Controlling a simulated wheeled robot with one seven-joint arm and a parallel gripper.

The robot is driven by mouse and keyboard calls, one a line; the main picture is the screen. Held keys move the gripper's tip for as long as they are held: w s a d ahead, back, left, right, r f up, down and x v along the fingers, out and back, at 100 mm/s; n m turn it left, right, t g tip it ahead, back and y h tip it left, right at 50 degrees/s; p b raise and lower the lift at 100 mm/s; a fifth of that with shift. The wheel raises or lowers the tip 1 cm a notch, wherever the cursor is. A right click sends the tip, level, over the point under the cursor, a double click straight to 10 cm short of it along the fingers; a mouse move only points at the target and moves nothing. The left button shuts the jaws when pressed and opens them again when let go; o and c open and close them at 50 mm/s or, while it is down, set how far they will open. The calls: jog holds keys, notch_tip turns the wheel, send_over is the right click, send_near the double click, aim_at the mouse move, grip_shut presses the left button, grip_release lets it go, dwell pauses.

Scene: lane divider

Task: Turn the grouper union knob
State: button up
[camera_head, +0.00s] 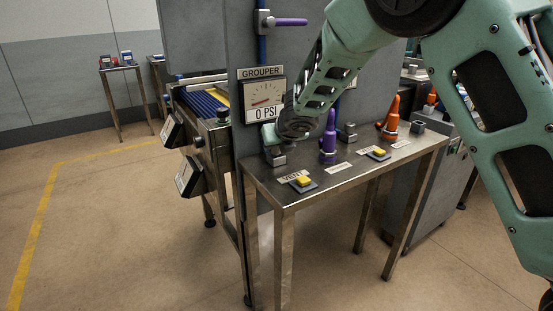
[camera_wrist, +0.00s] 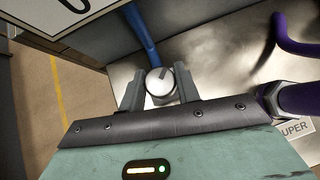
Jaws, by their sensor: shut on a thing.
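The grouper union knob (camera_wrist: 160,86) is a round, pale metal knob at the end of a blue pipe in the wrist view. My gripper (camera_wrist: 158,78) has one finger on each side of it and is shut on it. In the head view my gripper (camera_head: 271,134) is at the left back of the metal table, below the GROUPER gauge (camera_head: 263,101), which reads 0 PSI. A grey metal block (camera_head: 276,157) shows just under it. My gripper and arm hide the knob in the head view.
A purple fitting (camera_head: 328,138) stands right of my gripper, and an orange one (camera_head: 391,119) farther right. A purple-handled valve (camera_head: 289,22) is above. The floor in front is clear.

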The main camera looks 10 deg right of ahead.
jog(key=shift+f+m+h+b, duration=0.1)
jog(key=shift+m+h+b, duration=0.2)
jog(key=shift+m+h, duration=0.6)
jog(key=m+h, duration=0.1)
jog(key=m+p, duration=0.1)
jog(key=shift+a+r+m+h, duration=0.1)
jog(key=shift+r+m+h, duration=0.15)
jog(key=shift+m+h, duration=0.15)
jog(key=m+g+h+p, duration=0.1)
jog(key=m+h+p, duration=0.1)
jog(key=m+p, duration=0.1)
jog(key=shift+m+h+p, duration=0.3)
jog(key=shift+f+m+g+h+p, duration=0.1)
jog(key=shift+m+g+h+p, duration=0.2)
jog(key=shift+m+g+p, duration=0.2)
jog(key=o, duration=1)
